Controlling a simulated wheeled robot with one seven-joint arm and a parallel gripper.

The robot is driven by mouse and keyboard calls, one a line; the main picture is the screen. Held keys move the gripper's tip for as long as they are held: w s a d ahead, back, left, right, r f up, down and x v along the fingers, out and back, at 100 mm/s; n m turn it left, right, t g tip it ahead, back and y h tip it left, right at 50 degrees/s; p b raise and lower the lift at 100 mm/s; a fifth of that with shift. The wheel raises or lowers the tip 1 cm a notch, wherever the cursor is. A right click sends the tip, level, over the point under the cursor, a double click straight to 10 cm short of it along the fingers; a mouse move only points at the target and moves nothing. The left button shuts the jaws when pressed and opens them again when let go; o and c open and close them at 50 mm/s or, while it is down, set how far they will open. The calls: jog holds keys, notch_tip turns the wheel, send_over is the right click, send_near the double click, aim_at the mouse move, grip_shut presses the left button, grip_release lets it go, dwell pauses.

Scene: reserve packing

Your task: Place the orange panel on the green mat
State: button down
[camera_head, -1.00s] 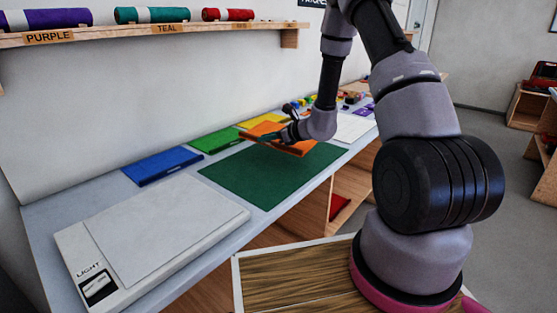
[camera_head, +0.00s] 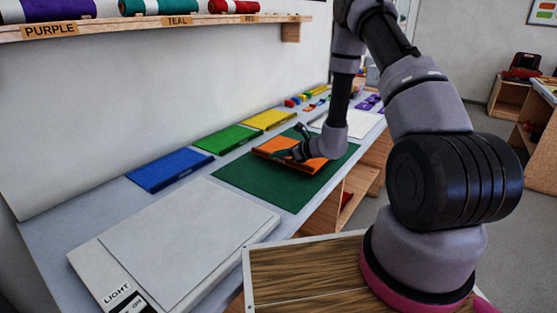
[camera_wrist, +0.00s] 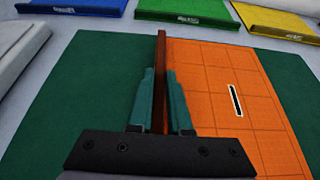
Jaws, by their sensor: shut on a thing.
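The orange panel (camera_head: 281,146) is over the green mat (camera_head: 259,187), towards its back right part in the head view. In the wrist view the orange panel (camera_wrist: 225,85) shows its grid-lined face with a dark slot, and the green mat (camera_wrist: 80,100) shows on both sides of it. My gripper (camera_head: 298,150) is shut on the panel's raised edge, with its teal fingers (camera_wrist: 163,100) on either side of that edge. The panel looks flat and at or very near the mat; I cannot tell whether it touches.
Blue (camera_head: 170,169), green (camera_head: 227,138) and yellow (camera_head: 268,119) panels lie in a row behind the mat. A light box (camera_head: 190,240) stands at the left front. A white sheet (camera_head: 355,124) and small coloured pieces lie farther right. The mat's left part is clear.

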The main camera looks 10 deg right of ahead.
jog(key=shift+f, duration=1)
jog(key=shift+f, duration=0.15)
jog(key=c, duration=0.8)
grip_release()
jog(key=shift+c, duration=0.2)
